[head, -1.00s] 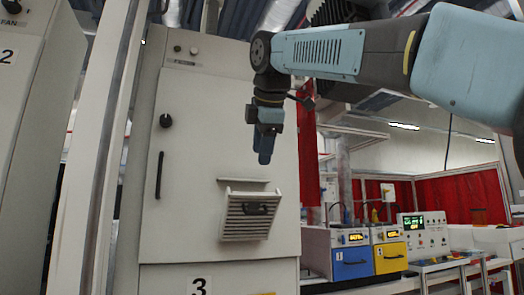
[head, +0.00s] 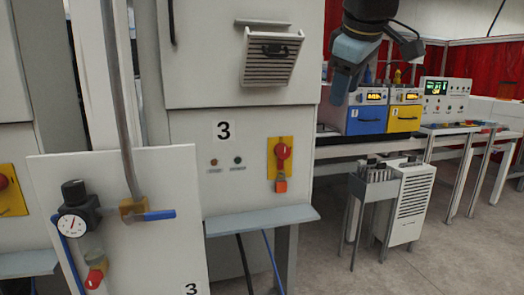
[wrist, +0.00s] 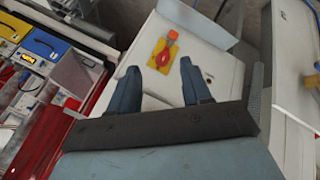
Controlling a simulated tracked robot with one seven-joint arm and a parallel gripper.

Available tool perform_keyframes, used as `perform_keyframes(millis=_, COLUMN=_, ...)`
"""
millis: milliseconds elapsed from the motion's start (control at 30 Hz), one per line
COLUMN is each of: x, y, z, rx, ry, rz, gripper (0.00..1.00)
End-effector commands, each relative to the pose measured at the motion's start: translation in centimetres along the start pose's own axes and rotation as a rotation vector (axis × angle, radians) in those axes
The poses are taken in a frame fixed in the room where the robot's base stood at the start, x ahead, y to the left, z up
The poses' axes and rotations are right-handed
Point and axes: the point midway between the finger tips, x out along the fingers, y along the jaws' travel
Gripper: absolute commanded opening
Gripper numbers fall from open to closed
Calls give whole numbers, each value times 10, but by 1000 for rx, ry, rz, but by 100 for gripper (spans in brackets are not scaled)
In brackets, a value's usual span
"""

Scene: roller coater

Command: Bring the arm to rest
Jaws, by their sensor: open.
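My gripper (head: 342,90) hangs at the upper middle of the head view, fingers pointing down. Most of my arm is out of the head view.
The red switch (head: 282,152) sits on the cabinet front (head: 215,185), above a grey ledge (head: 262,220). A panel with a gauge (head: 72,225) and blue-handled valve (head: 132,209) stands at left. Blue (head: 366,121) and yellow (head: 403,119) units sit on a bench. Floor is open at right.

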Motion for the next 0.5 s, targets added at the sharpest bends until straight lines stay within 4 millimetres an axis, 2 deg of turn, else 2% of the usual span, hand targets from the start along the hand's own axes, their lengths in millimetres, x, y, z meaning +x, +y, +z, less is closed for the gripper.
perform_keyframes(millis=33, x=14, y=-10, z=24, rx=87, ry=-14, rz=-6, gripper=48)
perform_keyframes(millis=300, x=84, y=-70, z=136, rx=568, ry=-69, rz=-41, gripper=48)
perform_keyframes(millis=400, x=103, y=-91, z=165, rx=705, ry=-83, rz=-49, gripper=48)
perform_keyframes(millis=500, x=116, y=-106, z=185, rx=797, ry=-93, rz=-54, gripper=48)
